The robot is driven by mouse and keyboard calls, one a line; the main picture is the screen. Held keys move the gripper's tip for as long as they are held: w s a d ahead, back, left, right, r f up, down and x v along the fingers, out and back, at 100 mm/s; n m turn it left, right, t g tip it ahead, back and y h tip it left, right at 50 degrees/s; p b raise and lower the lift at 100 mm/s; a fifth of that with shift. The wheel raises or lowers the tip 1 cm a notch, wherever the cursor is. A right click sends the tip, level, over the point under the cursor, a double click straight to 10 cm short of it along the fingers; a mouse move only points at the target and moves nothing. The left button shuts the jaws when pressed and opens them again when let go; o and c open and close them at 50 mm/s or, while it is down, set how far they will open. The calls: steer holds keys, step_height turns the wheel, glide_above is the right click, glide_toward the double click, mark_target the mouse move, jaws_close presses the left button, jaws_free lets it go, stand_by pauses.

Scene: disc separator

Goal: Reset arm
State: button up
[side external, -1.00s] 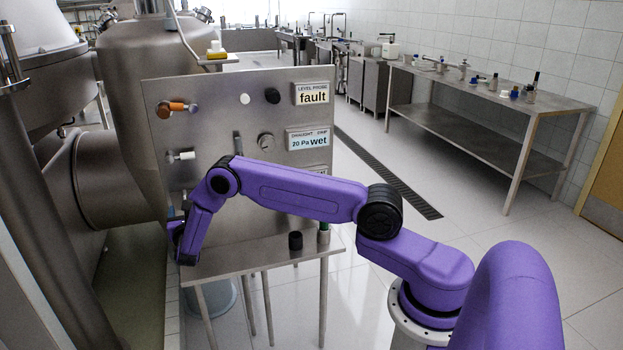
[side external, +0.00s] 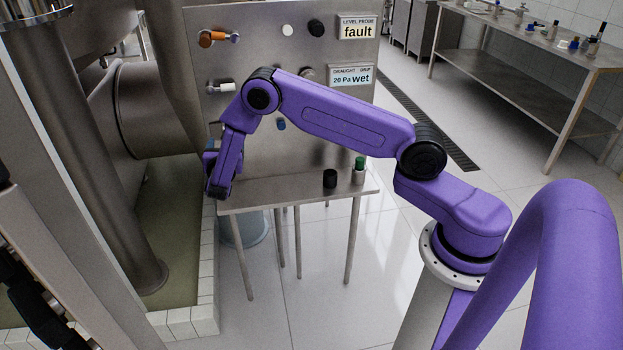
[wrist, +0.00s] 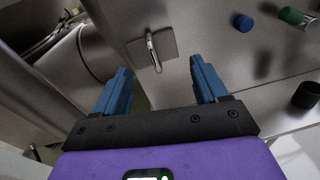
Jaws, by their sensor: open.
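My gripper (wrist: 158,67) is open in the wrist view, its two blue fingers apart with nothing between them. Beyond the fingers, a metal handle (wrist: 153,53) on a small plate shows on a steel surface; the gripper is apart from it. In the side view my purple arm reaches left across the front of the steel panel (side external: 270,60). Its wrist end hangs at the left end of the small steel table (side external: 290,193). The fingers are mostly hidden in that view.
A black cylinder (side external: 330,178) and a green-topped item (side external: 359,168) stand at the table's right end. The panel carries an orange-handled valve (side external: 212,38), a white-handled valve (side external: 222,86) and labels. A thick steel pipe (side external: 105,170) rises at left. The tiled floor at right is open.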

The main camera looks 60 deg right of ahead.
steer(key=s+a+r+m+g+y, duration=0.3)
steer(key=s+r+m+y, duration=0.1)
steer(key=s, duration=1.1)
steer(key=s+a+r+m+g+y, duration=0.2)
steer(key=s+r+m+g+y, duration=0.1)
steer(key=s, duration=1.3)
steer(key=s+a+r+m+g+y, duration=0.3)
steer(key=s+r+m+g+y, duration=0.1)
steer(key=s, duration=1.1)
steer(key=shift+s+a+r+m+g+y, duration=0.35)
steer(key=shift+m+y, duration=0.35)
steer(key=shift+y, duration=0.5)
